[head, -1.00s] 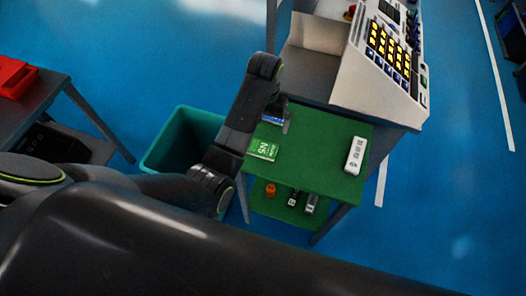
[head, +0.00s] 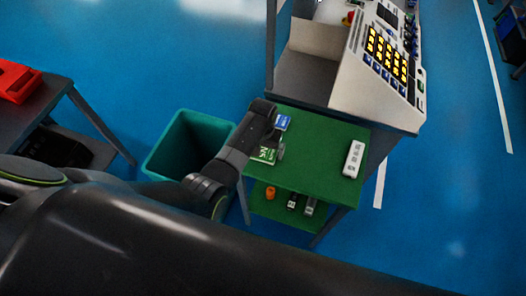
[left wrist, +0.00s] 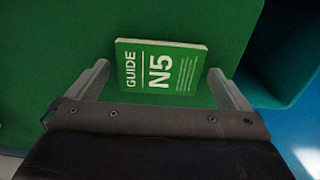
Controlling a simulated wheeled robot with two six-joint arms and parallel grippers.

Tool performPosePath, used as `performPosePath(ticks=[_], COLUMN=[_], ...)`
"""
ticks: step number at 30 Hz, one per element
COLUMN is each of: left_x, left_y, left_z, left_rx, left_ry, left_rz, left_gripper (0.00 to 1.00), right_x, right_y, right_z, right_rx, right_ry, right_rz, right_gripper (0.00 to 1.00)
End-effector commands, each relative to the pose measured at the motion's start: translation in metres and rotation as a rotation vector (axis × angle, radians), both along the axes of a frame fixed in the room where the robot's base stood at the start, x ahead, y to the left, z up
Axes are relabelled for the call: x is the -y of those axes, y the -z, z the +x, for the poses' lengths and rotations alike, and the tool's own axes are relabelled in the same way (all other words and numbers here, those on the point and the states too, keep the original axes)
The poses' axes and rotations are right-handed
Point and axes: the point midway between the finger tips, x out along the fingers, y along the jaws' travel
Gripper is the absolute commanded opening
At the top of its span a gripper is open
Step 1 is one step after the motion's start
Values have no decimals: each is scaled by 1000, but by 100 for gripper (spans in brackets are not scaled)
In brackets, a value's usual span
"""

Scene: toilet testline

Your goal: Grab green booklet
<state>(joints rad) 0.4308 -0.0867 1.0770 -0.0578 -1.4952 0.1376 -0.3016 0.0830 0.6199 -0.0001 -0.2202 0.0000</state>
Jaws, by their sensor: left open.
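The green booklet (left wrist: 160,68), marked "GUIDE N5" in white, lies flat on the green table top. In the left wrist view it sits between and just beyond the two fingertips of my left gripper (left wrist: 157,75). The gripper is open, with green surface visible between each finger and the booklet. In the head view the booklet (head: 264,156) is partly hidden by my left gripper (head: 278,150), which hovers over that side of the table. My right gripper is in neither view.
A blue booklet (head: 283,122) and a white device (head: 353,159) lie on the green table top (head: 318,150). A teal bin (head: 165,150) stands left of the table. A white control panel (head: 372,85) stands behind. Small items, including an orange one (head: 270,192), lie on the lower shelf.

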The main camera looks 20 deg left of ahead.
Motion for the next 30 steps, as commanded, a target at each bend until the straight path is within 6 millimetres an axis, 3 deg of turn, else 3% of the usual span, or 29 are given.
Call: performPosePath(ticks=[10, 19, 30], left_x=[0, 0, 0], left_y=[6, 6, -2], left_z=[0, 0, 1], left_rx=[1, 1, 4], left_ry=[0, 0, 0], left_rz=[0, 0, -1], left_gripper=[100, 61, 60], right_x=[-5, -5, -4], right_y=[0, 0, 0], right_z=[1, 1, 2], right_rx=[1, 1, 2], right_ry=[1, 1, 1], right_rz=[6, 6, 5], right_gripper=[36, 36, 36])
